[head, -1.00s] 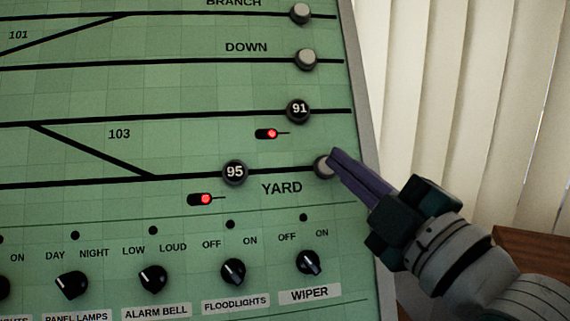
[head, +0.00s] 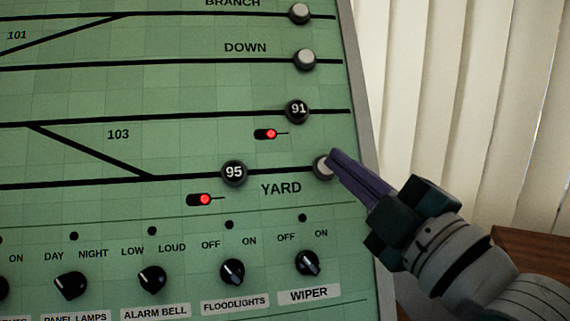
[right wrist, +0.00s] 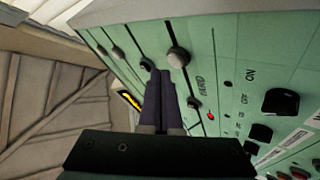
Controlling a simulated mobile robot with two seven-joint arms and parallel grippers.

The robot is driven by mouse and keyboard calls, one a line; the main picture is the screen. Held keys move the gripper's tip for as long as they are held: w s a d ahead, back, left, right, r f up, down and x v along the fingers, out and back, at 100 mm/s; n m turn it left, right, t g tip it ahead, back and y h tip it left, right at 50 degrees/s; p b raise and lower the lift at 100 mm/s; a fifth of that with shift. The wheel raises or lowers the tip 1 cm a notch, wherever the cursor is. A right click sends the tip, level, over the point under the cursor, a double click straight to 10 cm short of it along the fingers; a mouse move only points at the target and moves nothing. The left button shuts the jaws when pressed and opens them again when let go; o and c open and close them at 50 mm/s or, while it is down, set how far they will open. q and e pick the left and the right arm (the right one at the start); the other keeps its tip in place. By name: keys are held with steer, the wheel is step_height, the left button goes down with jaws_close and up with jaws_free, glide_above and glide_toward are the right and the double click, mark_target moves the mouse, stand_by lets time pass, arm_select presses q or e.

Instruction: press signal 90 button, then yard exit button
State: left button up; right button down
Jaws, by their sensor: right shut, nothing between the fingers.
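The yard exit button (head: 322,167) is a grey-white round button at the right end of the YARD line on the green panel (head: 200,100). My right gripper (head: 334,155) is shut and empty, its dark purple fingers at the button's right edge in the head view. Whether the tips touch the button I cannot tell. In the right wrist view the fingertips (right wrist: 157,72) are beside a pale round button (right wrist: 178,58), which stands above the YARD lettering. No signal 90 button shows in the head view. My left gripper is not in view.
Signal buttons 91 (head: 298,111) and 95 (head: 234,172) are near, each with a red lamp below. The DOWN exit button (head: 305,60) is higher up. The floodlights knob (head: 232,271) and wiper knob (head: 307,263) are below. Pale blinds (head: 450,90) hang at right.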

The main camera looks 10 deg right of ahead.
steer(key=shift+w, duration=0.1)
stand_by(0.3)
steer(key=shift+w+f+b, duration=0.2)
steer(key=shift+w+b, duration=0.1)
steer(key=shift+w+f+b, duration=0.25)
steer(key=shift+w+b, duration=0.15)
steer(key=shift+b, duration=0.05)
stand_by(0.7)
steer(key=shift+r, duration=0.1)
steer(key=shift+s+r+p, duration=0.35)
steer(key=shift+s+p, duration=0.45)
steer(key=shift+p, duration=0.15)
